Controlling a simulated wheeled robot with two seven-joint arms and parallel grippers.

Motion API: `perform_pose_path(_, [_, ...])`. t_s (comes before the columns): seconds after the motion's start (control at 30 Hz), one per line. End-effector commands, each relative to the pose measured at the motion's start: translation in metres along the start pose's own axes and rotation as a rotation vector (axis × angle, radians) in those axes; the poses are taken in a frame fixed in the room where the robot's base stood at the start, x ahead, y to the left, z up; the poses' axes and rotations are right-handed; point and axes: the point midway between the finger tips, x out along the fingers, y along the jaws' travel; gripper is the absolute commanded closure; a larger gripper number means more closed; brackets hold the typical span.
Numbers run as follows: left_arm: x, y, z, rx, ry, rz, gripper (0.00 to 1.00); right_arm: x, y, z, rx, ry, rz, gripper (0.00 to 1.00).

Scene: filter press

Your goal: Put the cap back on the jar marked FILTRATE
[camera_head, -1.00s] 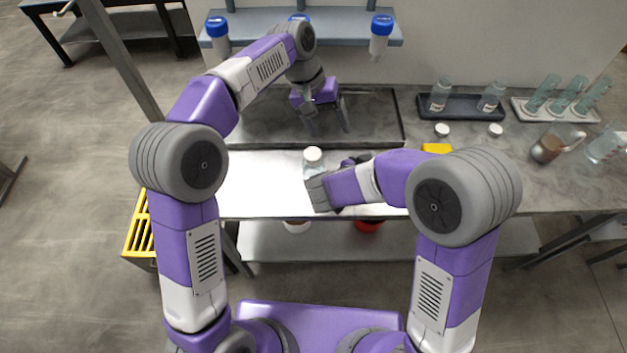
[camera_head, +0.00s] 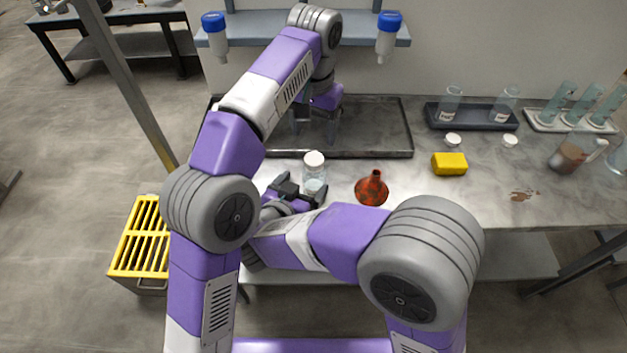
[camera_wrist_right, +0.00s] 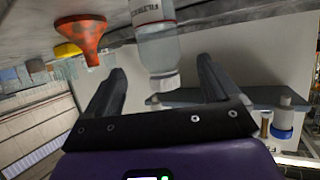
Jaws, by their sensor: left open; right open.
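The jar marked FILTRATE (camera_head: 314,182) is clear and stands upright on the bench. Its label (camera_wrist_right: 150,10) reads in part in the right wrist view, where the jar appears upside down. A white cap (camera_head: 314,158) sits on its top; how tightly, I cannot tell. My right gripper (camera_head: 304,192) is open at the jar's near left side. In the right wrist view the jar shows between its fingertips, with gaps on both sides. My left gripper (camera_head: 316,132) is open and empty, pointing down over the dark tray behind the jar.
Two loose white caps (camera_head: 453,139) (camera_head: 510,141) lie before a dark rack (camera_head: 473,118) with two jars. A stained beaker stands far right. A shelf with blue-capped containers hangs behind.

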Motion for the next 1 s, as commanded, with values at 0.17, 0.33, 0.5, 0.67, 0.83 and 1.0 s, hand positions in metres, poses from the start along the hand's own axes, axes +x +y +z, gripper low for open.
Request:
perform_pose_path(0.17, [0.000,0.000,0.000,0.000,0.000,0.001,0.29,0.021,0.001,0.001,0.000,-0.001,0.004,0.11])
perform_pose_path(0.33, [0.000,0.000,0.000,0.000,0.001,0.001,0.29,0.048,0.001,0.001,-0.001,0.000,0.005,0.11])
perform_pose_path(0.5, [0.000,0.000,0.000,0.000,0.001,0.001,0.29,0.067,0.001,0.000,0.000,0.000,0.003,0.11])
perform_pose_path(0.67, [0.000,0.000,0.000,0.000,0.001,0.001,0.29,0.074,0.001,0.000,0.001,0.000,0.002,0.11])
perform_pose_path(0.83, [0.000,0.000,0.000,0.000,0.001,0.001,0.29,0.074,0.000,0.000,0.001,0.000,0.001,0.11])
perform_pose_path(1.0, [0.000,0.000,0.000,0.000,0.001,0.001,0.29,0.074,0.000,0.000,0.001,0.000,0.001,0.25])
